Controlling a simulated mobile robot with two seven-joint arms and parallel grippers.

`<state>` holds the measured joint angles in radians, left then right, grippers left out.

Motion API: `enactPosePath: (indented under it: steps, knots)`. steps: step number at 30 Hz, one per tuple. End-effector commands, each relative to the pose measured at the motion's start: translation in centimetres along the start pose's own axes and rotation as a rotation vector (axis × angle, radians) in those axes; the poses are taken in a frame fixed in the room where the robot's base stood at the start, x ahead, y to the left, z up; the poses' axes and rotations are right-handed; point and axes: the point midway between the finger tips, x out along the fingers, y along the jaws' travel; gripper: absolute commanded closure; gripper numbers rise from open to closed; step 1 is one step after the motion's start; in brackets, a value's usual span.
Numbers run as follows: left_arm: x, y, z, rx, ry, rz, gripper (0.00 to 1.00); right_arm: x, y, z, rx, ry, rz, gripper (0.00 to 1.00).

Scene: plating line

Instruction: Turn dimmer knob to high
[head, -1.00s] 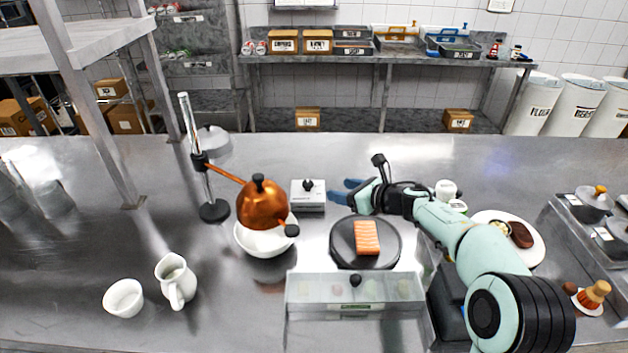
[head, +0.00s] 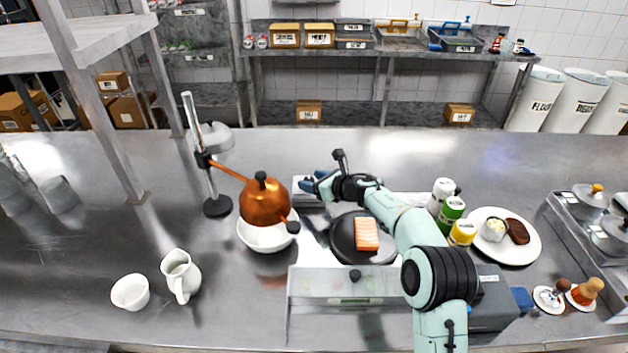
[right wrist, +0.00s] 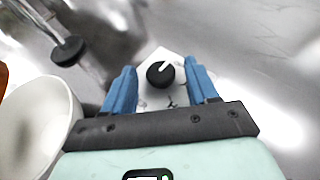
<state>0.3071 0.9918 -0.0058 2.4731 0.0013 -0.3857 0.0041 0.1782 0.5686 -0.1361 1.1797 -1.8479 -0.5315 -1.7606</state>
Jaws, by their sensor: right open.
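The dimmer box is a small white-topped box (head: 299,187) on the steel counter, mostly hidden in the head view behind my right gripper. In the right wrist view its round black dimmer knob (right wrist: 160,74) with a white pointer line shows; the pointer aims to the upper right. My right gripper (head: 309,183) is over the box. In the right wrist view its blue fingers (right wrist: 160,82) are open, one on each side of the knob, with gaps to it. I cannot tell their exact height. My left gripper is not in view.
A dark plate with salmon (head: 367,234) lies below my right arm. A clear-lidded bin (head: 330,285) stands in front. The counter behind is clear.

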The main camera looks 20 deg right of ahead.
Motion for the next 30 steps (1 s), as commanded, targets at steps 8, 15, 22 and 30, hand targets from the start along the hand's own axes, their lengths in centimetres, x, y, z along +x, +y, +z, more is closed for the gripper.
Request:
enactPosePath:
  steps: [8,15,22,30]
  knots:
    - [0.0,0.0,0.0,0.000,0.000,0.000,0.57,0.0,0.0,0.0,0.000,0.000,0.000,0.95]
    - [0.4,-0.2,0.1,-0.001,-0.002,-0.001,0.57,0.0,0.1,-0.1,0.008,-0.001,-0.018,0.95]
    - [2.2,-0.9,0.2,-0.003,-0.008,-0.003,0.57,0.0,0.4,-0.2,0.046,-0.002,-0.113,0.95]
    - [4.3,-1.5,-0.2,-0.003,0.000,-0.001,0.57,0.1,0.8,-0.1,0.124,-0.002,-0.301,0.95]
